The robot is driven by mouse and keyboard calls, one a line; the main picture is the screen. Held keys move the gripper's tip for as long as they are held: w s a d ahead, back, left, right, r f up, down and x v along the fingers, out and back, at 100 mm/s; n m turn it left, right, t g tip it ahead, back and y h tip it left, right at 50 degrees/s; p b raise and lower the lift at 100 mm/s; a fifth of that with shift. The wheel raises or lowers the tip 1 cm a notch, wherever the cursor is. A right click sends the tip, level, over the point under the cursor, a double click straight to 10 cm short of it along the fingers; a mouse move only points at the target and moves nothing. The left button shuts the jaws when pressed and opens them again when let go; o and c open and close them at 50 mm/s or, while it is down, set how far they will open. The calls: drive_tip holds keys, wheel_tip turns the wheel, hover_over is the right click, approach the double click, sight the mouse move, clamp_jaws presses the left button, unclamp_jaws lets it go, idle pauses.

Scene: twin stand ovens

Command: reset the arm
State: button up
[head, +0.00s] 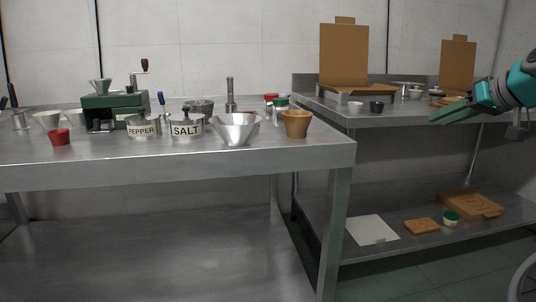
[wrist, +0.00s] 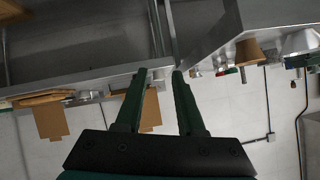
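My gripper (head: 450,113) is at the right of the head view, held out in front of the right-hand steel table. Its teal wrist enters from the right edge. In the wrist view the two dark green fingers of my gripper (wrist: 159,76) stand apart with a clear gap and nothing between them. The wrist picture appears upside down. I cannot tell the exact distance from the fingers to the table edge behind them.
The left steel table (head: 210,160) holds a salt pot (head: 186,128), a pepper pot (head: 143,128), a metal bowl (head: 235,127) and a wooden cup (head: 297,123). The right table has open cardboard boxes (head: 344,55) on top. Its lower shelf (head: 405,240) holds a white sheet (head: 371,230).

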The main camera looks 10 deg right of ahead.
drive_tip(key=a+f+n+g+y, duration=0.1)
drive_tip(key=a+f+g, duration=0.15)
drive_tip(key=a, duration=0.45)
drive_tip(key=a+f+g+y, duration=0.1)
drive_tip(key=a+f, duration=0.2)
drive_tip(key=a, duration=0.4)
drive_tip(key=s+a+f+g+p, duration=0.1)
drive_tip(key=s+a+f+g, duration=0.1)
drive_tip(key=s+a+f, duration=0.4)
drive_tip(key=s+a+f+g+p, duration=0.15)
drive_tip(key=a+f, duration=0.25)
drive_tip(key=a, duration=0.4)
drive_tip(key=s+a+f+g+h, duration=0.2)
drive_tip(key=s+f+g, duration=0.1)
drive_tip(key=s+f, duration=0.6)
drive_tip(key=s+a+f+g+h, duration=0.2)
drive_tip(key=s+f, duration=0.7)
drive_tip(key=s, duration=0.8)
drive_tip(key=shift+s+f+g, duration=0.3)
drive_tip(key=shift+f+g, duration=0.1)
drive_tip(key=shift+g, duration=0.1)
